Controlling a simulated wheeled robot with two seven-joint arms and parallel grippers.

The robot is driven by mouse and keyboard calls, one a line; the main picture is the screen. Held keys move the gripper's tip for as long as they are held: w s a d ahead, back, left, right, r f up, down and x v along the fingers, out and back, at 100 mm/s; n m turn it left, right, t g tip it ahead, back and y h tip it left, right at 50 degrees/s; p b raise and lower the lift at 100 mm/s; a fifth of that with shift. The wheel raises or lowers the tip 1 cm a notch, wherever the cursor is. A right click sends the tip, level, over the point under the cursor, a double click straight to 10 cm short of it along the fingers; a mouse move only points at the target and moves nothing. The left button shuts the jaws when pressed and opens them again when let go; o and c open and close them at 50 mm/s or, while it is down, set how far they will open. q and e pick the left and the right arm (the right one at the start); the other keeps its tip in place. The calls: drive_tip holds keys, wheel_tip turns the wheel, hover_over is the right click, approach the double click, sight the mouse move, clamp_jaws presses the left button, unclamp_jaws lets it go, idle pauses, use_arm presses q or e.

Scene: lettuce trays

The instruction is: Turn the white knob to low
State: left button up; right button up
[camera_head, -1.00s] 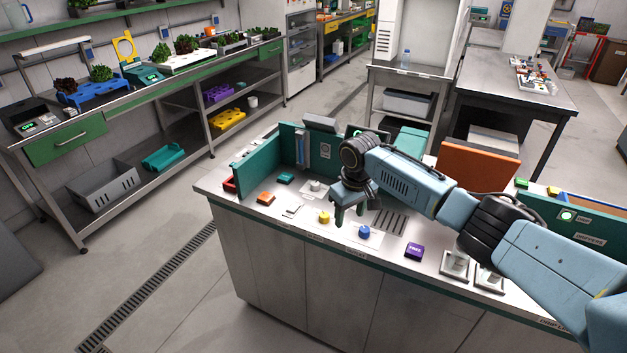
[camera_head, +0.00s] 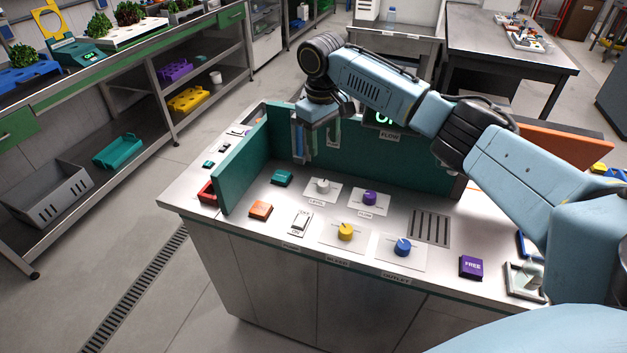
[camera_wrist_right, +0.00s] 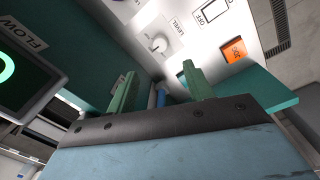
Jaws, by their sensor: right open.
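The white knob (camera_head: 323,186) sits on a pale plate labelled LEVEL, at the back of the metal counter (camera_head: 420,278). It also shows in the right wrist view (camera_wrist_right: 159,45), beyond the fingertips. Its pointer direction is too small to read surely. My right gripper (camera_head: 316,143) is open and empty, raised behind and above the knob in front of the green upright panel (camera_head: 400,160). In the right wrist view its two green fingers (camera_wrist_right: 158,80) are wide apart, with nothing between them touching. My left gripper is not in view.
A purple knob (camera_head: 370,198) stands right of the white one, with yellow (camera_head: 345,231) and blue (camera_head: 403,246) knobs in front. A white rocker switch (camera_head: 301,220) and orange button (camera_head: 261,209) lie left. A green side panel (camera_head: 243,172) bounds the left.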

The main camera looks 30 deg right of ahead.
sight(323, 183)
drive_tip(key=f, duration=0.4)
drive_tip(key=f+b, duration=0.1)
drive_tip(key=f, duration=0.3)
drive_tip(key=f+b, duration=0.1)
drive_tip(key=f, duration=0.4)
drive_tip(key=shift+w+d, duration=0.25)
drive_tip(key=shift+w, duration=0.15)
drive_tip(key=shift+f, duration=0.55)
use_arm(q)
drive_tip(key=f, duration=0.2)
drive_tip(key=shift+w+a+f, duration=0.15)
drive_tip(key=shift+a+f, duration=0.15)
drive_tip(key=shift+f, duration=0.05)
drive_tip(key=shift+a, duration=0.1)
